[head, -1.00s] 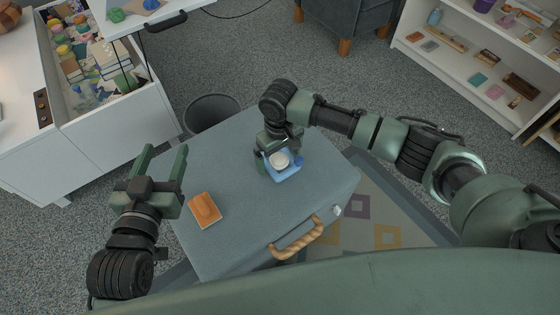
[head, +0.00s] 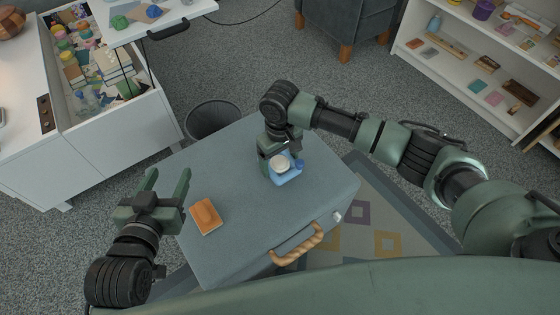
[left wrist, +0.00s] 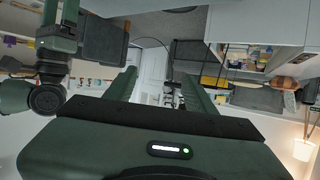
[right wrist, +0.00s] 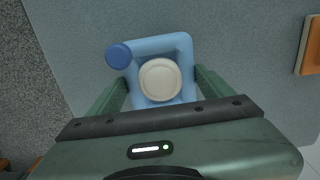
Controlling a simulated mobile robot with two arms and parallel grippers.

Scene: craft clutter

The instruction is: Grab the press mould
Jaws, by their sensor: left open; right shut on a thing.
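A light blue piece (head: 287,179) with a darker blue round knob and a cream disc (head: 280,163) is at the far right part of the grey-blue top. It also shows in the right wrist view (right wrist: 185,50). My right gripper (head: 281,160) is shut on the blue piece, one finger on either side. I cannot tell if it is lifted. An orange slab (head: 206,217) with a raised rounded shape lies flat at the left of the top. I cannot tell for certain which piece is the press mould. My left gripper (head: 165,187) is open and empty, left of the orange slab.
The grey-blue top (head: 240,200) has a rope handle (head: 298,243) at its front edge and clear room in the middle. A dark bin (head: 212,118) stands behind it. A white unit with a full open drawer (head: 125,122) is at the left, a shelf (head: 470,70) at the right.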

